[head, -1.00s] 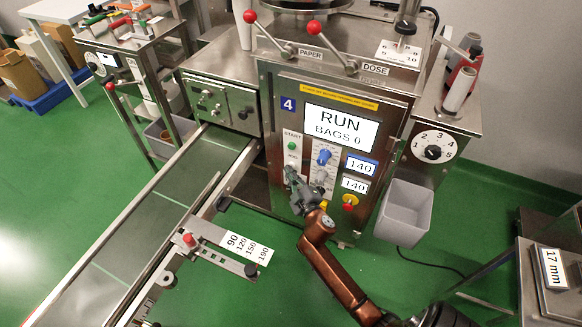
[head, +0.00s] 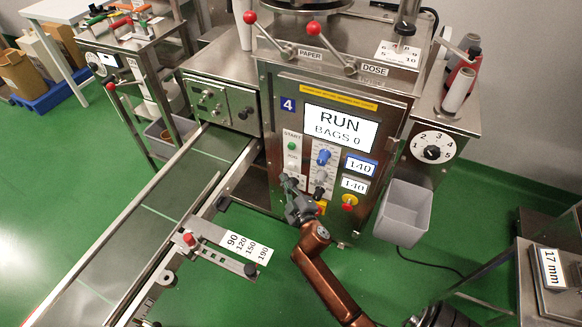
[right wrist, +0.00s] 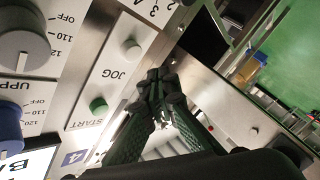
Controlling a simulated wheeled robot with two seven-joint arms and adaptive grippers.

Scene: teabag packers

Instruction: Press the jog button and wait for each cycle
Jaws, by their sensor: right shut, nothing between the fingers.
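The packing machine (head: 335,90) has a grey front panel with a display (head: 340,124) reading RUN and BAGS 0. The green START button (head: 292,146) is on its left strip. In the right wrist view the pale round JOG button (right wrist: 131,48) is fully visible beside the green START button (right wrist: 98,105). My right gripper (head: 287,181) is shut and empty, low in front of the strip. In the wrist view its fingertips (right wrist: 158,76) are to the right of the JOG button, apart from it in the picture. My left gripper is out of view.
A conveyor (head: 150,225) runs down to the lower left, with a stop and scale plate (head: 237,244) on its side. A grey bin (head: 404,210) hangs right of the panel.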

